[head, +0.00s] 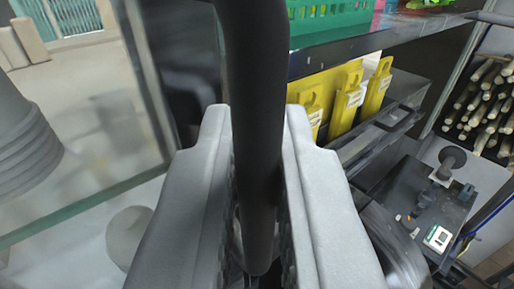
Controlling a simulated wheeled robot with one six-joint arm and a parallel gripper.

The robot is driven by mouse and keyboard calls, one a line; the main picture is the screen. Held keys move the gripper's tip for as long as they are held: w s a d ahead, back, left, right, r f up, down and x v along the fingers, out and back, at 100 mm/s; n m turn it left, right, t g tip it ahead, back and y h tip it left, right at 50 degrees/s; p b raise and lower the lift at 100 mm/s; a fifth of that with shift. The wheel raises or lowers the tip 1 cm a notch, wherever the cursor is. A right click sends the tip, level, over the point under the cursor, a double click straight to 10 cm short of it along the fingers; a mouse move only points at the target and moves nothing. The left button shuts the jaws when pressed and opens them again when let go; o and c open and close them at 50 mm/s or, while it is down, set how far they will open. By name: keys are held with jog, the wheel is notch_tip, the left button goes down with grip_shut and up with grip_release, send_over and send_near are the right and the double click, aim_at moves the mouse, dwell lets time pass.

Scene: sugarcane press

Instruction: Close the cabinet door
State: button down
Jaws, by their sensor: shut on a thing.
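My gripper (256,115) is in the middle of the head view, its two grey fingers shut on a thick black upright bar (253,50), which looks like the cabinet door's handle. The bar runs from the top edge down between the fingers. A clear glass pane (100,120) with a greenish lower edge is left of my gripper and looks like the door. My fingers hide where the bar joins it.
Right of my gripper, yellow packets (345,98) stand in a dark tray below a dark shelf (370,42) with a green basket (325,15). A rack of cut cane (490,105) and a black device (425,205) are farther right.

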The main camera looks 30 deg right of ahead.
jog(key=shift+w+n+t+y, duration=0.45)
jog(key=shift+w+y, duration=0.25)
jog(key=shift+w, duration=0.9)
jog(key=shift+w, duration=0.1)
jog(key=c, duration=1.6)
grip_release()
jog(key=shift+c, duration=0.2)
jog(key=shift+a, duration=0.1)
jog(key=shift+s+a, duration=0.45)
jog(key=shift+s, duration=0.15)
jog(key=v, duration=1.6)
jog(key=shift+d, duration=0.3)
jog(key=shift+s+r, duration=0.1)
jog(key=shift+r, duration=0.05)
